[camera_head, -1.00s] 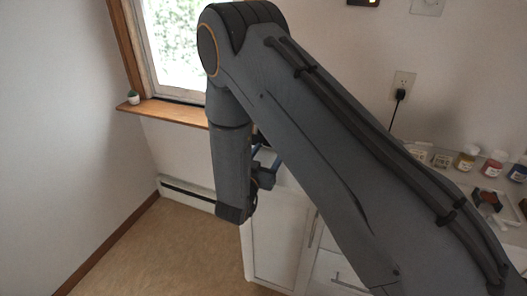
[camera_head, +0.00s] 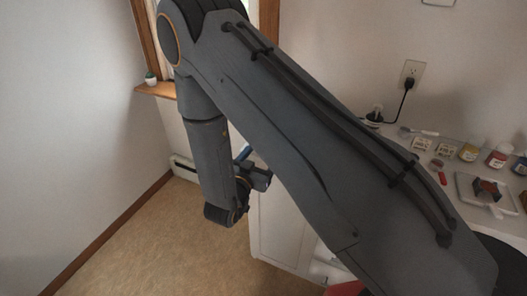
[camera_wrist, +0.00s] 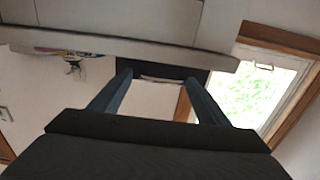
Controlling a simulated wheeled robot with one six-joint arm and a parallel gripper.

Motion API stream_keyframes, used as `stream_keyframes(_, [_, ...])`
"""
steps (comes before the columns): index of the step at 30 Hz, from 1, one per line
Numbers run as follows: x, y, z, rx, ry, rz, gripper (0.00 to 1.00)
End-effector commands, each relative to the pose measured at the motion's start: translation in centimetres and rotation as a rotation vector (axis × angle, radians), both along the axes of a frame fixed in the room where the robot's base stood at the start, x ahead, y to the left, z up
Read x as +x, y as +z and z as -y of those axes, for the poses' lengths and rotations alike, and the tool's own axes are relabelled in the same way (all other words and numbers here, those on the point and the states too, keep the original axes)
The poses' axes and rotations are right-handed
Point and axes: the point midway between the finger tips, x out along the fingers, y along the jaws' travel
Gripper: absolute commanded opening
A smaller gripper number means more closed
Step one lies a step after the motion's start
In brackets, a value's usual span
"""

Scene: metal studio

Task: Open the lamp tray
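My gripper (camera_wrist: 158,80) is open in the wrist view, its two blue fingers apart. A dark, box-like thing (camera_wrist: 150,70) with a pale curved strip shows between and beyond the fingertips. It may be the lamp tray or its housing, but I cannot tell. I see no contact between fingers and strip. In the head view my gripper (camera_head: 252,172) is small and partly behind my arm, left of the white cabinet (camera_head: 278,225). No lamp tray can be made out there; my arm covers much of the counter.
The wrist view looks upside down. The counter (camera_head: 450,150) holds several jars (camera_head: 498,155) and a white tray (camera_head: 466,184) with a red and black thing. A plugged outlet (camera_head: 411,73) is on the wall. The floor (camera_head: 150,240) at left is clear.

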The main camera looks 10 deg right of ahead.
Motion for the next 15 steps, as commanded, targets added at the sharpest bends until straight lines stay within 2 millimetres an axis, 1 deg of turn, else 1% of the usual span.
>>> stream_keyframes(8, [-0.1,0.0,-0.4,0.001,0.005,0.001,0.69])
stream_keyframes(11, [-0.7,-0.1,-0.8,0.001,0.006,0.0,0.69])
stream_keyframes(15, [-2.4,-0.1,-2.1,0.001,0.01,0.001,0.69])
